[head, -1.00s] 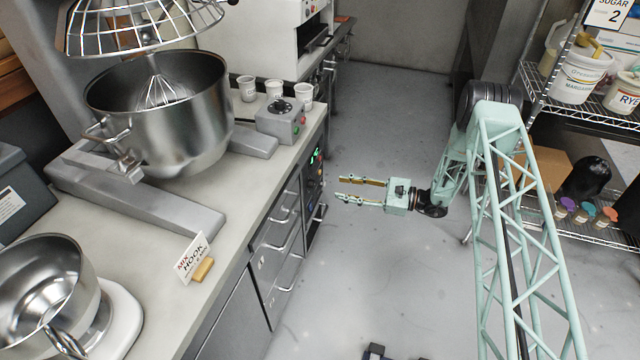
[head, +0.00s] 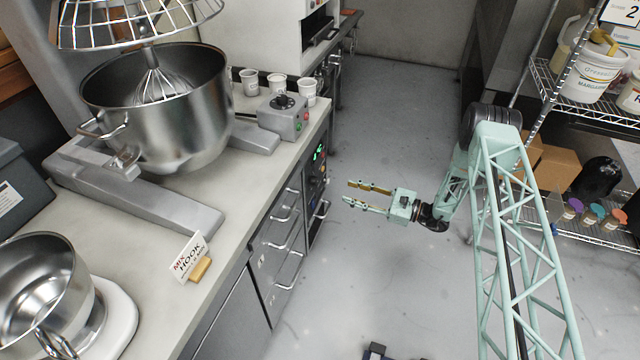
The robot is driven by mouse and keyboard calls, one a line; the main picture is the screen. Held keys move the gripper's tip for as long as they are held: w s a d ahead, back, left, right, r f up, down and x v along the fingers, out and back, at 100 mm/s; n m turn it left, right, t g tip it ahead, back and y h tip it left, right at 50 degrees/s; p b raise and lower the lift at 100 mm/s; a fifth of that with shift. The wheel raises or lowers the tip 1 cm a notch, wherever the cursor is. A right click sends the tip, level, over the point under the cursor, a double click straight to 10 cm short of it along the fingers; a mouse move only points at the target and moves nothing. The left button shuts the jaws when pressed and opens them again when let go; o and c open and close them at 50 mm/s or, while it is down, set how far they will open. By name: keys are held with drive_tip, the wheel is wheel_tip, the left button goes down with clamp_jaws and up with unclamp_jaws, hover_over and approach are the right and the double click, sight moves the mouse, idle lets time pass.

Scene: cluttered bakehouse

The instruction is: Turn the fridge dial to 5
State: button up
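The fridge (head: 275,255) is built in under the counter, with steel drawer fronts and handles. Its control panel (head: 317,172) is at the far end of that front, with a green lit display and small coloured parts. The panel is seen very obliquely, so I cannot make out the dial or its setting. My gripper (head: 357,193) is open and empty, its two fingers pointing left toward the panel. It hangs over the aisle, apart from the fridge front.
A large mixer bowl (head: 160,110) and a grey control box (head: 283,118) with a black knob stand on the counter (head: 240,185). Paper cups are behind the box. A wire shelf (head: 590,110) with tubs is at right. The aisle floor (head: 400,290) is mostly clear.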

sight(314, 181)
drive_tip(key=b+x, duration=0.2)
drive_tip(key=x, duration=1.1)
drive_tip(key=shift+w+a, duration=0.15)
drive_tip(key=shift+a, duration=0.15)
drive_tip(key=shift+c, duration=0.5)
drive_tip(key=c, duration=0.7)
